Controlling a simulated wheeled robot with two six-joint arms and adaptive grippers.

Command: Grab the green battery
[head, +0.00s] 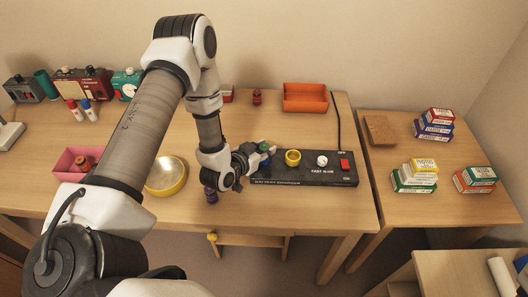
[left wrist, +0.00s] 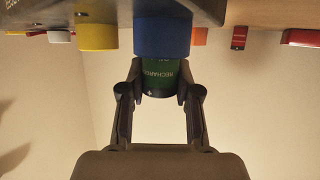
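The green battery (left wrist: 158,80) stands in a blue round socket (left wrist: 162,37) of the dark charger box, its green end out of the socket. In the head view the battery (head: 264,146) shows partly behind my left gripper (head: 252,159). In the left wrist view my left gripper (left wrist: 159,85) has one fingertip on each side of the battery, both seeming to touch it. The battery's other end is hidden inside the socket. My right gripper is not in view.
The charger box (head: 300,176) also has a yellow socket (head: 293,157), a white knob (head: 322,160) and a red switch (head: 345,165). A purple battery-like cylinder (head: 211,195) stands near the desk's front edge. An orange tray (head: 305,97) lies behind; a yellow-rimmed dish (head: 181,184) is left.

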